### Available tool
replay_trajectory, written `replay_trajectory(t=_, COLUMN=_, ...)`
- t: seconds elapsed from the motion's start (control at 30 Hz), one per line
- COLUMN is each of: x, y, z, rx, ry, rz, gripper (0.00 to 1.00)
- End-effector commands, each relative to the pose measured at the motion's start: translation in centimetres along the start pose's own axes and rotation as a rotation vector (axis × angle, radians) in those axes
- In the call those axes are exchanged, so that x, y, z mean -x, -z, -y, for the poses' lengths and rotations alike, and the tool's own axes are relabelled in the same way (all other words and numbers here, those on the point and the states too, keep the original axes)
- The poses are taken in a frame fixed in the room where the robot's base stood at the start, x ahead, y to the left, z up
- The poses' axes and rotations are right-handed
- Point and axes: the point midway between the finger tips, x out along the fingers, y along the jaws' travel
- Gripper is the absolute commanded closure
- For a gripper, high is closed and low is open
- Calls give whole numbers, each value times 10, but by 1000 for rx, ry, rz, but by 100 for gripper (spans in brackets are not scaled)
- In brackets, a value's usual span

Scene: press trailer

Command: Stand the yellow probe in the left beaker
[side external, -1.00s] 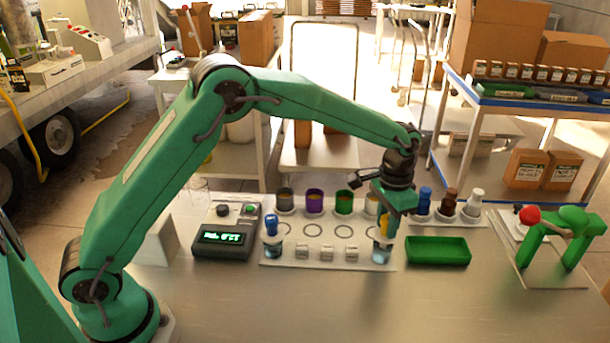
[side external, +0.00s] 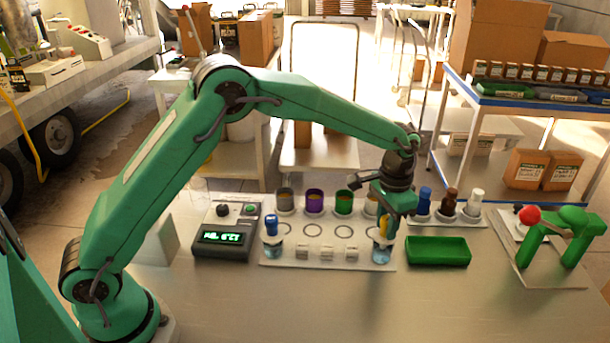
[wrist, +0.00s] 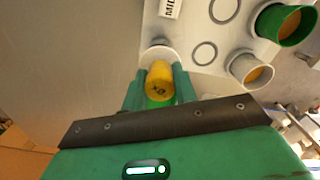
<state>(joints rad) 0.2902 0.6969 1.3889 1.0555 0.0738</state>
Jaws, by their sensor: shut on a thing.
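The yellow probe (side external: 384,227) is between the fingers of my gripper (side external: 386,222), which is shut on it. In the wrist view the yellow probe (wrist: 158,82) shows end-on between the two green fingers (wrist: 158,92). The probe is roughly upright over or in the clear right-hand beaker (side external: 382,252) at the right end of the white rack; the fingers partly hide it, and I cannot tell how deep its lower end is. The left-hand beaker (side external: 272,251) holds a blue-topped probe (side external: 271,224) standing upright.
The white rack (side external: 320,258) carries ring marks, small labels and a back row of coloured cups (side external: 315,202). A display box (side external: 224,236) stands to its left. A green tray (side external: 438,251) and a green press-like frame (side external: 560,235) are to its right. The front table is clear.

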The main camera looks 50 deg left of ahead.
Motion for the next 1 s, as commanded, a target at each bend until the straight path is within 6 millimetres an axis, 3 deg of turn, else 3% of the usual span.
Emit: replay_trajectory(t=1.0, x=-8, y=0, z=0, rx=0, ry=0, rz=0, gripper=100)
